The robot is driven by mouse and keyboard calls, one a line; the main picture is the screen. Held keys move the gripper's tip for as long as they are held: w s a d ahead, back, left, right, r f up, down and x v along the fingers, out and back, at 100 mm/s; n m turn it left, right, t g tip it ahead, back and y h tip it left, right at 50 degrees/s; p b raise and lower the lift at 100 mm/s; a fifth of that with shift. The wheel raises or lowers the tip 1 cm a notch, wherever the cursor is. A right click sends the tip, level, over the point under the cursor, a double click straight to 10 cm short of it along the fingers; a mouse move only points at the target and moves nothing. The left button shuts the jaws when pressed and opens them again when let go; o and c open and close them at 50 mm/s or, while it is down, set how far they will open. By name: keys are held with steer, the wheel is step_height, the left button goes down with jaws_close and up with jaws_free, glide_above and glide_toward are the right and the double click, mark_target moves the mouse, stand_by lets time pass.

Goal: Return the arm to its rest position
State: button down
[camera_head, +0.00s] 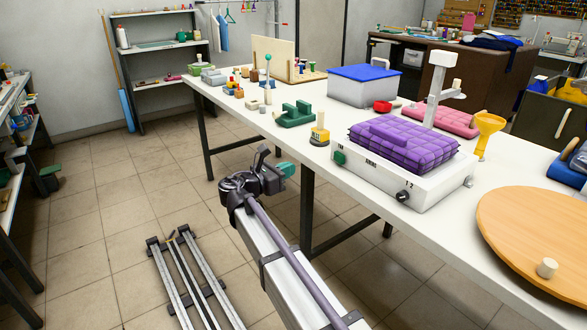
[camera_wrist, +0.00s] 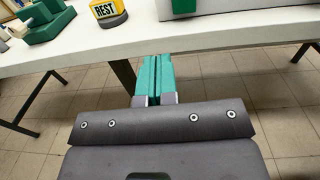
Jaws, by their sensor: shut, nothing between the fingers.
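My gripper (camera_head: 288,169) is beside the front edge of the white table (camera_head: 262,123), over the floor. In the wrist view its two green fingers (camera_wrist: 153,78) lie together, shut and empty, pointing toward the table edge. A yellow block with a dark base (camera_head: 319,136) stands on the table near that edge. In the wrist view the yellow block (camera_wrist: 108,12) reads "REST" and lies ahead and left of the fingers, apart from them.
A purple bagged comforter (camera_head: 405,145) lies on a white machine (camera_head: 385,183). A green fixture (camera_head: 296,114), a blue-lidded box (camera_head: 364,88), a pink bag (camera_head: 445,120) and a round wooden board (camera_head: 540,235) are also on the table. Open tiled floor (camera_head: 95,215) lies left.

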steer(key=s+d+f+m+g+y, duration=0.7)
steer(key=s+d+f+m, duration=0.4)
steer(key=m, duration=0.4)
steer(key=s+d+f+m+g+y, duration=0.3)
steer(key=s+d+m, duration=0.35)
steer(key=s, duration=0.25)
steer(key=s+d+f+m+g+y, duration=0.25)
steer(key=s+d+m, duration=0.25)
steer(key=s+d, duration=0.3)
step_height(320, 180, up, 21)
steer(key=p, duration=2.1)
steer(key=shift+w+y+p, duration=0.15)
steer(key=shift+y+p, duration=0.2)
steer(key=shift+p, duration=0.05)
